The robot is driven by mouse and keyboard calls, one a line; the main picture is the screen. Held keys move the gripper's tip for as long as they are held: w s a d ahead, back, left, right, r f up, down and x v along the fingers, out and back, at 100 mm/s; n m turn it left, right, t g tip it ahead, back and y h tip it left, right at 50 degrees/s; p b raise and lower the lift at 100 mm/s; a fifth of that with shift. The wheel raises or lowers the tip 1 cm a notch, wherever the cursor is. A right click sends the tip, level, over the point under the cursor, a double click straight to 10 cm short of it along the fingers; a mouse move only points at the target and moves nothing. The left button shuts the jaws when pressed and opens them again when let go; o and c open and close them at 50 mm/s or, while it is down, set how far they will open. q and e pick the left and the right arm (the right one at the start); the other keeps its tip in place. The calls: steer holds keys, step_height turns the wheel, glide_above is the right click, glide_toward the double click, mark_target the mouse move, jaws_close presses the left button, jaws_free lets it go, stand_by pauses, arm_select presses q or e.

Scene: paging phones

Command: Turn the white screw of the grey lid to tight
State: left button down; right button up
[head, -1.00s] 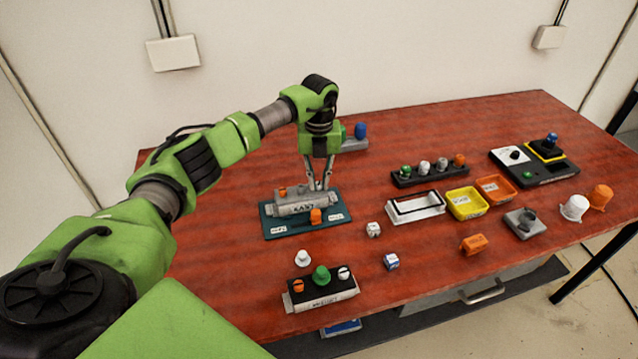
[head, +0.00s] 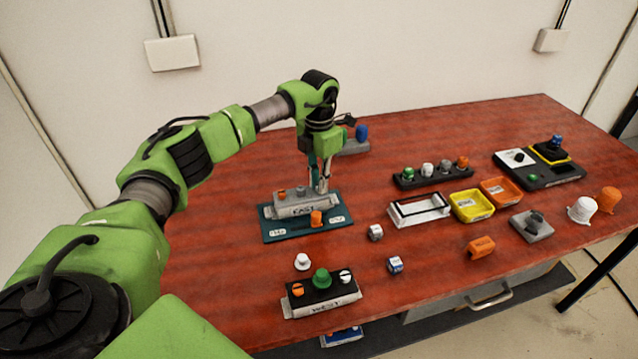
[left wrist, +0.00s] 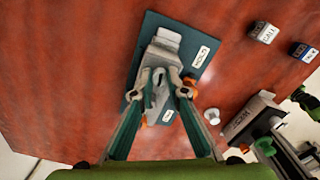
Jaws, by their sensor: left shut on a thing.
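The grey lid (head: 290,200) sits on the grey box labelled KAST on a dark teal mat (head: 275,233). It also shows in the left wrist view (left wrist: 165,42), partly covered by my gripper. An orange screw head (head: 282,193) and a grey knob (head: 300,191) stand on the lid's top. My left gripper (head: 321,188) points down at the lid's right end. In the left wrist view its fingers (left wrist: 163,94) are closed in around a small pale part. The white screw itself is hidden by the fingers, so its turn position cannot be seen.
An orange piece (head: 316,218) stands at the mat's front. A white knob (head: 302,262) and the black WEST box (head: 322,292) lie in front. Small cubes (head: 375,232), a white tray (head: 420,211) and coloured bins (head: 472,207) stand to the right. Table between is clear.

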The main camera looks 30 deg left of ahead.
arm_select(q)
steer(key=shift+m, duration=1)
steer(key=c, duration=2.2)
jaws_free()
steer(key=shift+c, duration=0.2)
steer(key=shift+r, duration=0.15)
step_height(320, 180, up, 12)
